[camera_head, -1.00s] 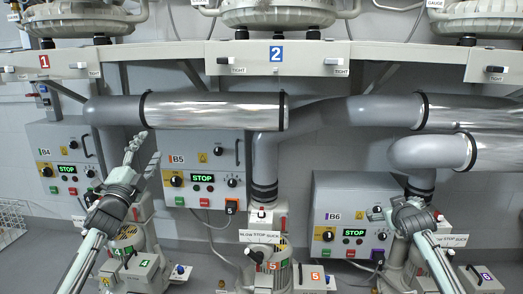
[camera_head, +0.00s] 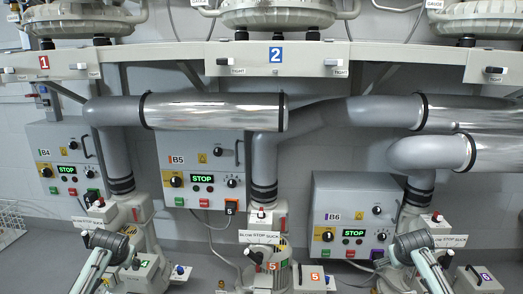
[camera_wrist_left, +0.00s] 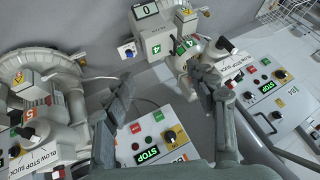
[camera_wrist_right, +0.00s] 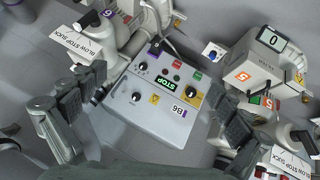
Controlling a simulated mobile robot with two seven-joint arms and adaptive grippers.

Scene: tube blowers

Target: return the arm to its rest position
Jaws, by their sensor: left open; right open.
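My left arm (camera_head: 106,247) is low at the lower left of the head view, in front of the blower of box B4. Its fingers are hard to make out there. In the left wrist view my left gripper (camera_wrist_left: 160,100) has its two dark fingers spread wide with nothing between them. My right arm (camera_head: 428,262) is low at the lower right of the head view, in front of the blower beside box B6. In the right wrist view my right gripper (camera_wrist_right: 148,125) is open and empty, with box B6 (camera_wrist_right: 150,118) behind the gap.
Control boxes B4 (camera_head: 62,150), B5 (camera_head: 200,160) and B6 (camera_head: 350,218) show green STOP displays. Blowers stand below, the middle one (camera_head: 266,258) among them. Thick grey pipes (camera_head: 318,122) cross above. Bare floor (camera_head: 205,245) shows between the left and middle blowers.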

